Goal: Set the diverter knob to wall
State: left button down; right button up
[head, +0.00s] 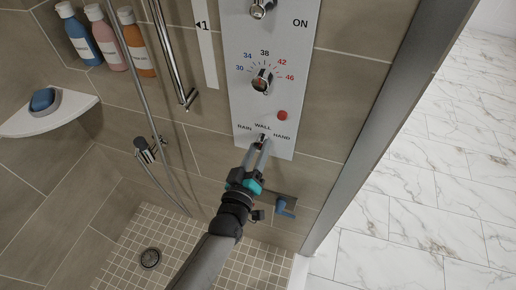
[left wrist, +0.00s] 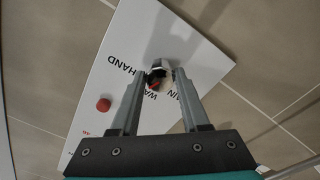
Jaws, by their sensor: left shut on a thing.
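The diverter knob (head: 262,137) is at the bottom of the white shower panel (head: 272,110), below the labels RAIN, WALL and HAND. My left gripper (head: 262,147) reaches it from below, with its fingers on either side of it. In the left wrist view the chrome knob (left wrist: 160,68) is between the two fingertips (left wrist: 164,82), and the gripper is shut on it. A red mark on the knob points roughly toward the WALL label, which is partly hidden by the fingers and knob. My right gripper is not in view.
Above the diverter are a red button (head: 282,115) and a temperature knob (head: 262,80). A hand shower (head: 144,150) and hose hang at left. A corner shelf (head: 50,112) holds a blue item. A blue handle-like object (head: 285,206) is on the wall below right.

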pick_arm(q)
jog(key=shift+n, duration=1.9)
jog(key=shift+c, duration=1.9)
grip_release()
jog(key=v, duration=1.5)
jog(key=shift+s+p, duration=0.15)
jog(key=shift+p, duration=0.15)
